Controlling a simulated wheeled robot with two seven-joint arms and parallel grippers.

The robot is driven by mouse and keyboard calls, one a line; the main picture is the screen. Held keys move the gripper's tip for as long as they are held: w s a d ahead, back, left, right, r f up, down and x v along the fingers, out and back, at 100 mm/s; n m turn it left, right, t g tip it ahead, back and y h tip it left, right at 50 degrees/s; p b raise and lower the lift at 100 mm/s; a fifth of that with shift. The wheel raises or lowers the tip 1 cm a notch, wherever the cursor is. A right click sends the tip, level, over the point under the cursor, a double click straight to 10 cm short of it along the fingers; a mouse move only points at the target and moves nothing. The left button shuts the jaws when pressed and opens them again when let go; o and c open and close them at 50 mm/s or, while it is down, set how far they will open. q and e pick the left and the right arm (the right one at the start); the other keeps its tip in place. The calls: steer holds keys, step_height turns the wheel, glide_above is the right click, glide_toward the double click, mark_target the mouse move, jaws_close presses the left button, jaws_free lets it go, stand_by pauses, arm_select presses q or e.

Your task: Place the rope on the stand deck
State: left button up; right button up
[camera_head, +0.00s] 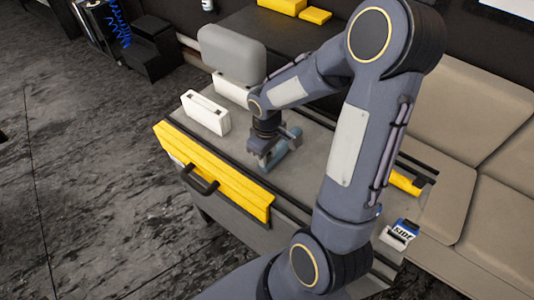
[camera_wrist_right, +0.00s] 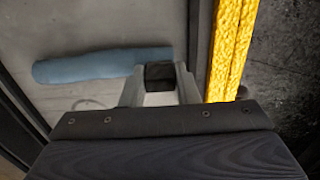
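A blue, roll-shaped thing (camera_head: 284,153) lies on the grey top of the stand (camera_head: 230,145), close to its yellow drawer front (camera_head: 225,180). It is the most rope-like thing I see on the stand, though no strands show. It also shows in the right wrist view (camera_wrist_right: 95,66), lying across the deck. My right gripper (camera_head: 268,157) points down at the roll. In the wrist view its fingertips (camera_wrist_right: 160,78) are apart at the roll's end, with a dark block between them. I cannot tell whether they grip anything. My left gripper is not in view.
A white case (camera_head: 206,112) stands on the stand's far left part, with a grey rounded block (camera_head: 232,52) behind it. A small blue and white box (camera_head: 401,231) sits at the right. A beige seat (camera_head: 490,190) borders the right side. A black handle (camera_head: 200,180) sticks out in front.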

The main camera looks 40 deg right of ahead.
steer(key=o, duration=0.4)
steer(key=shift+r, duration=0.1)
step_height(320, 180, up, 11)
steer(key=s+a+r+m+t+y, duration=0.2)
steer(key=s+a, duration=0.2)
steer(key=s, duration=0.3)
steer(key=s+a+r+m+t+y, duration=0.1)
steer(key=s+a+r+m+t, duration=0.1)
steer(key=s+a, duration=0.3)
steer(key=shift+s+a+r+m+t+y, duration=0.2)
steer(key=shift+s+m+t+y, duration=0.25)
steer(key=shift+s+t, duration=0.4)
